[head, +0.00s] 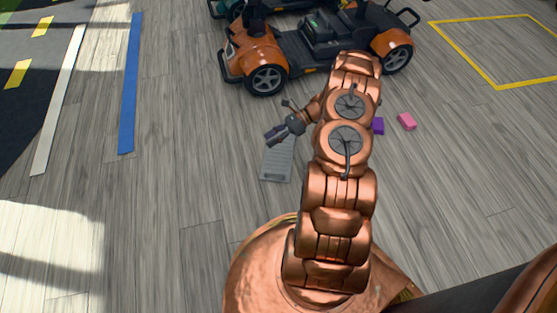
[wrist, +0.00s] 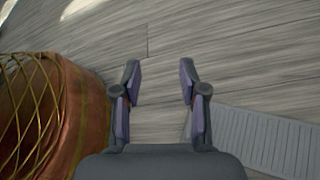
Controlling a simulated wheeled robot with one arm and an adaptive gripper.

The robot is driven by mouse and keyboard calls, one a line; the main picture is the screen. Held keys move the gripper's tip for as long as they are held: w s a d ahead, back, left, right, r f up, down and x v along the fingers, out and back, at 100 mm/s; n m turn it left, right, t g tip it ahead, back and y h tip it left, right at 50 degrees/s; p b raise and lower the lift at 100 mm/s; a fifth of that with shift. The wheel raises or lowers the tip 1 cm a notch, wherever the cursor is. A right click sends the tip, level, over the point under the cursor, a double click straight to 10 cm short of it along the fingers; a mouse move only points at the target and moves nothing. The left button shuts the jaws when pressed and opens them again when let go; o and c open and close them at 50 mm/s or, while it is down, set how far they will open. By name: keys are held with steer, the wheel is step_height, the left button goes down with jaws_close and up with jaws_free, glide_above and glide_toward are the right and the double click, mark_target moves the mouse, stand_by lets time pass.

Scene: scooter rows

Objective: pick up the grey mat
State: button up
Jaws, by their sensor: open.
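The grey mat (head: 276,165) lies flat on the wooden floor in the head view, a ribbed rectangle. Its upper part is partly hidden by my gripper (head: 275,134), which hangs over its far end. In the wrist view the mat (wrist: 268,140) is at the lower right, cut off by the frame edge. My gripper (wrist: 160,82) is open and empty there, with bare floor between its fingertips and the mat to the right of the fingers. I cannot tell the exact height of my gripper above the floor.
An orange scooter (head: 315,45) stands beyond my arm. A blue strip (head: 129,85) marks the floor at left, and a yellow outline (head: 497,88) at upper right. Floor left of the mat is clear.

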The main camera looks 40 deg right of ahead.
mark_target(274, 173)
steer(key=s+d+f+m+t+b, duration=0.1)
steer(key=d+f+m+b, duration=0.1)
steer(key=f, duration=0.5)
steer(key=s+d+f+m+t+b, duration=0.1)
steer(key=s+d+f+m+b, duration=0.1)
steer(key=f, duration=0.5)
steer(key=s+d+f+m+t+b, duration=0.1)
steer(key=d+f+m+t+b, duration=0.1)
steer(key=f, duration=0.5)
steer(key=shift+s+f+b, duration=0.1)
steer(key=shift+s+b, duration=0.2)
steer(key=shift+b, duration=0.15)
steer(key=shift+a+f, duration=0.15)
steer(key=shift+b+x, duration=1.35)
steer(key=shift+x, duration=0.8)
steer(key=shift+b+x, duration=0.75)
steer(key=shift+x, duration=0.85)
steer(key=shift+w, duration=0.1)
steer(key=shift+c, duration=0.2)
jaws_close()
